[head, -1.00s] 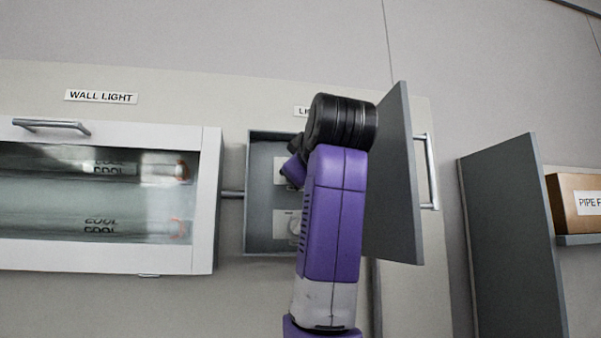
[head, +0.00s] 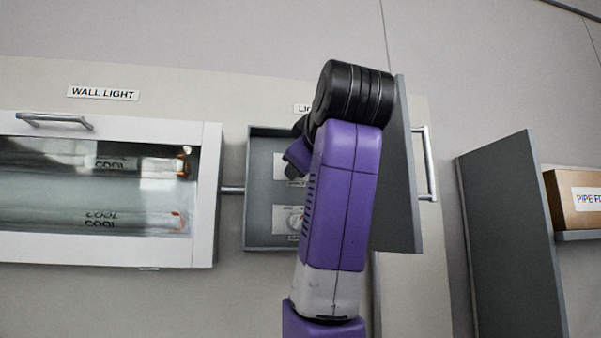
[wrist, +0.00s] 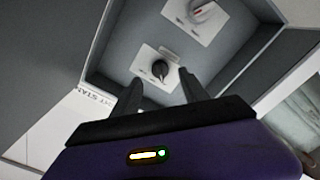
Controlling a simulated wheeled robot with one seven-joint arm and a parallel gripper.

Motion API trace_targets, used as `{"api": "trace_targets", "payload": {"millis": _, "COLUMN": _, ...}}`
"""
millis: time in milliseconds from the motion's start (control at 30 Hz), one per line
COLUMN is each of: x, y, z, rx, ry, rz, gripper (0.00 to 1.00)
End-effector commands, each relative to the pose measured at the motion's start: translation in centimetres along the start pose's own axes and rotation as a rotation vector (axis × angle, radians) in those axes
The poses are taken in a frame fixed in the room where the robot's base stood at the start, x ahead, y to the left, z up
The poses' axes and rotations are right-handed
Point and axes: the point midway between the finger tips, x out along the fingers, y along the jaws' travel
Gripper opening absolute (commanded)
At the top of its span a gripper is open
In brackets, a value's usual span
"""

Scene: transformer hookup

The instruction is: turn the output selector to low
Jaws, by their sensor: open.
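An open grey wall box (head: 258,205) holds two plates with knobs. In the wrist view, a dark knob (wrist: 160,69) on a white plate lies just beyond and between the fingertips of my gripper (wrist: 160,86). The fingers are open and empty, one to each side of the knob in the picture. A pale dial with a red mark (wrist: 201,12) is at the top edge; a pale round dial also shows low in the box in the head view (head: 295,220). The plate lettering is too small to read, so I cannot tell which is the output selector. My arm hides the box's right part.
The box's grey door (head: 405,190) stands open to the right of my arm, close beside it. A glass-fronted wall light case (head: 205,200) is on the left. Another grey panel (head: 510,240) and a cardboard box (head: 575,200) stand on the right.

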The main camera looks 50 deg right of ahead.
Motion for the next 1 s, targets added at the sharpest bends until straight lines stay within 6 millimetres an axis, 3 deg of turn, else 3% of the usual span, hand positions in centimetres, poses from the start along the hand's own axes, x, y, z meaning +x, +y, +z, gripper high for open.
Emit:
{"api": "trace_targets", "payload": {"millis": 100, "x": -1.8, "y": -0.1, "z": 0.1, "rx": -0.001, "ry": 0.003, "rz": 0.002, "gripper": 0.52}}
{"api": "trace_targets", "payload": {"millis": 300, "x": -3.1, "y": -0.1, "z": 0.0, "rx": -0.001, "ry": 0.002, "rz": 0.0, "gripper": 0.52}}
{"api": "trace_targets", "payload": {"millis": 1000, "x": -3.1, "y": 0.0, "z": 0.0, "rx": -0.001, "ry": 0.001, "rz": -0.001, "gripper": 0.52}}
